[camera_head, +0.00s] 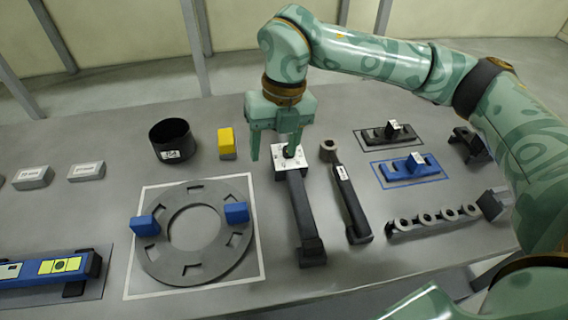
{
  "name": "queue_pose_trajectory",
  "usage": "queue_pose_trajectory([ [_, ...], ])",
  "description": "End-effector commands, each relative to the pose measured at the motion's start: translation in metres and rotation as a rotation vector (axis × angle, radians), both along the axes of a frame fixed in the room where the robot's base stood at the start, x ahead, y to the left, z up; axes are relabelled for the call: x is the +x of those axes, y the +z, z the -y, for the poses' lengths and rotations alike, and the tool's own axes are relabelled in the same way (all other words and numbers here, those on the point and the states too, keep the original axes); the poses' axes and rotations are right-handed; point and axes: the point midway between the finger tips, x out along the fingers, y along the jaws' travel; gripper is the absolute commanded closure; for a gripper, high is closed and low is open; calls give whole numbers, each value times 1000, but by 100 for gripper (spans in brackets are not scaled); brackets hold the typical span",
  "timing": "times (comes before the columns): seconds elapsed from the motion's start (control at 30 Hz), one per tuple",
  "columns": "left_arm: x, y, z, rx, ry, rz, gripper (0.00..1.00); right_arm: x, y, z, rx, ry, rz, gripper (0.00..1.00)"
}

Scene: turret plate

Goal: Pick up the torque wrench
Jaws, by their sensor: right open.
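The torque wrench (345,190) appears to be the long tool with a grey ring head and a dark, labelled handle. It lies on the table right of centre, head toward the back. My right gripper (274,150) points down, open and empty, to the left of the wrench's head and apart from it. It is over or near a white marked plate (285,163) at the far end of a dark bar (300,205). My left gripper is out of view.
A grey slotted ring (170,262) with two blue blocks lies left of the bar. A black cup (172,141) and a yellow-and-grey block (227,144) stand behind it. Blue (408,170) and black (390,134) fixtures and a row of grey rings (432,221) lie to the right.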

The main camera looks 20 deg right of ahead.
Motion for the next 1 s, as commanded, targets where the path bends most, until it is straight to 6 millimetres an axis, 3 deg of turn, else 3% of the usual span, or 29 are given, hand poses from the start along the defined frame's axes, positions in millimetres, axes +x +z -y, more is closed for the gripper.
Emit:
queue_pose_trajectory([
  [0.03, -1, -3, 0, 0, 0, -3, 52, 5, 4, 17, -65, -61, 5, 44],
  [0.1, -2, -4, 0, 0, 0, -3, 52, 8, 9, 33, -126, -125, 3, 44],
  [0.2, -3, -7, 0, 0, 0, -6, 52, 9, 3, 43, -162, -166, 1, 44],
  [0.6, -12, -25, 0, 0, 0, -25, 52, 8, -86, 43, -163, -167, -3, 44],
  [0.87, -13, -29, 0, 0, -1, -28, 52, 7, -104, 45, -162, -165, 1, 44],
  [1.0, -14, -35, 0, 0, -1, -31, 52, 5, -125, 49, -162, -165, -3, 44],
])
